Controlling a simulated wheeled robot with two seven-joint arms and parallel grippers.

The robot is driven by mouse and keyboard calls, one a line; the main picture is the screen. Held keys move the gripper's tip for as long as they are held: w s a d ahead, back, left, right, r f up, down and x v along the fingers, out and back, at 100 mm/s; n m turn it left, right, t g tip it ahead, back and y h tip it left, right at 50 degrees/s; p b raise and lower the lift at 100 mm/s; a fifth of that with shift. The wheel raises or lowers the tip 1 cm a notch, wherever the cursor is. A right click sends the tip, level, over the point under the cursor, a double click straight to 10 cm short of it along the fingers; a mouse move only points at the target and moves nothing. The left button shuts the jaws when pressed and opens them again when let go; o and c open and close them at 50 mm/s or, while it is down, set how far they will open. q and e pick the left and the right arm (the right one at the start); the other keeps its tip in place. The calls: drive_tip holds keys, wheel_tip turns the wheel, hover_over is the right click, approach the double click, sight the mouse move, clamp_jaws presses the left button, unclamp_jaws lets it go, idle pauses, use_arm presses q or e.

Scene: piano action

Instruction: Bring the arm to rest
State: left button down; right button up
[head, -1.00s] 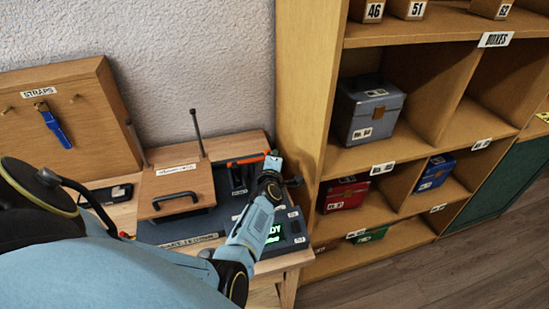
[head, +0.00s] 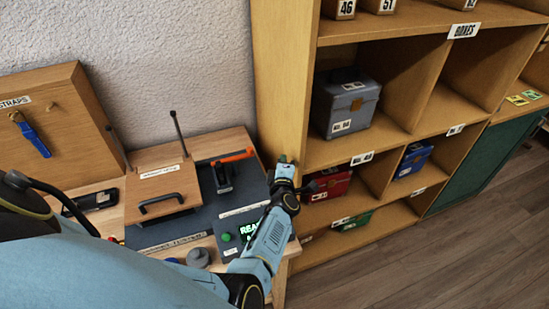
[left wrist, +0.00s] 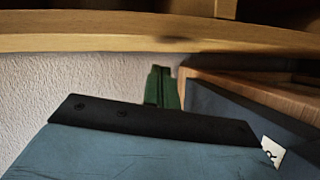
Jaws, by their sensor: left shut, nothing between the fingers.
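My left arm comes in from the lower left in the head view. Its gripper (head: 284,160) is over the right edge of the workbench, in front of the shelf's side panel, shut and empty. In the left wrist view the green fingers (left wrist: 162,86) are together with nothing between them. They point toward the pale wall and the shelf side. I cannot tell from these views whether the gripper touches the shelf. My right gripper is not in view.
A wooden shelf (head: 263,75) stands close on the right, with a grey box (head: 346,103), a red box and a blue box (head: 413,160). The bench holds a wooden lid with a black handle (head: 166,202) and a control panel with a green button (head: 226,237). Floor (head: 430,260) is clear.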

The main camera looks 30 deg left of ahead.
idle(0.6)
use_arm(q)
drive_tip(key=s+d+r+m+g+h, duration=0.1)
drive_tip(key=s+d+m+g+h, duration=0.25)
drive_tip(key=s+m, duration=0.65)
drive_tip(key=s+d+r+m+g+h, duration=0.3)
drive_tip(key=s+m, duration=0.4)
drive_tip(key=s, duration=0.6)
drive_tip(key=s+d+m+g+h, duration=0.2)
drive_tip(key=s+d+m+g, duration=0.25)
drive_tip(key=s+m, duration=0.55)
drive_tip(key=s+f+n+b, duration=0.15)
drive_tip(key=f+b, duration=0.25)
drive_tip(key=f, duration=1.2)
drive_tip(key=s+f+n+b, duration=0.1)
drive_tip(key=s+f+b, duration=0.15)
drive_tip(key=f, duration=1.35)
drive_tip(key=s+a+f+g+b, duration=0.1)
drive_tip(key=s+f+b, duration=0.2)
drive_tip(key=s+f, duration=0.5)
drive_tip(key=s+a+f+g+b, duration=0.1)
drive_tip(key=s+f+b, duration=0.2)
drive_tip(key=s+f, duration=0.5)
wheel_tip(320, 180, down, 4)
drive_tip(key=shift+a+f+m+b, duration=0.25)
drive_tip(key=shift+a+m+b, duration=0.05)
drive_tip(key=shift+m, duration=0.05)
